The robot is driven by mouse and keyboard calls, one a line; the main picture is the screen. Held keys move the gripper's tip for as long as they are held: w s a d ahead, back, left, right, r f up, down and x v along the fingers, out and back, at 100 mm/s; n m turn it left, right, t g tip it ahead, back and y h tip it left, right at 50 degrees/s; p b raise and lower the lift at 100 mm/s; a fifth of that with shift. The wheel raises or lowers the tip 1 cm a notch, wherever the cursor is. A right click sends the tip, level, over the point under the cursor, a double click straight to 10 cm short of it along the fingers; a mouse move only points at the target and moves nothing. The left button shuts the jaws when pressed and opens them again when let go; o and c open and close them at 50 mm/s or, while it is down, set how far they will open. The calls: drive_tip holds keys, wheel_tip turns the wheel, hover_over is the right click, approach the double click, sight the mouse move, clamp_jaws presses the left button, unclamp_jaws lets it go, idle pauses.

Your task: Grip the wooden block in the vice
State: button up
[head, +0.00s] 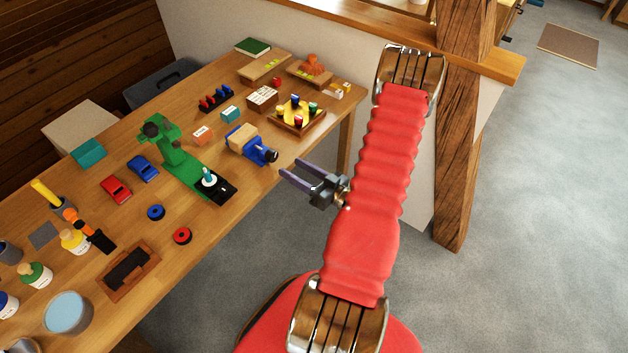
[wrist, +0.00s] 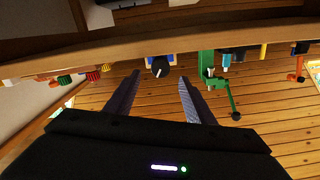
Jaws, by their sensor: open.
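The vice (head: 258,151) is blue with a dark round knob on the side facing me, and stands near the workbench's front edge. A pale wooden block (head: 239,136) sits at its jaws; I cannot tell whether they touch it. My gripper (head: 290,166) is open and empty, just off the bench edge, its fingers pointing toward the vice. In the wrist view my gripper (wrist: 159,76) shows two separated fingers. The vice's dark knob (wrist: 161,67) appears between and beyond the fingertips, with the block hidden.
The workbench (head: 215,255) is crowded. A timber post (head: 455,150) stands right.

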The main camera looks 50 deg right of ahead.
sight(275, 158)
drive_tip(key=s, duration=0.6)
drive_tip(key=shift+s, duration=0.25)
drive_tip(key=n, duration=0.6)
drive_tip(key=shift+s+f, duration=0.1)
idle(0.5)
drive_tip(key=shift+w+a, duration=0.15)
drive_tip(key=shift+w, duration=6.8)
drive_tip(key=shift+c, duration=0.2)
drive_tip(key=c, duration=1)
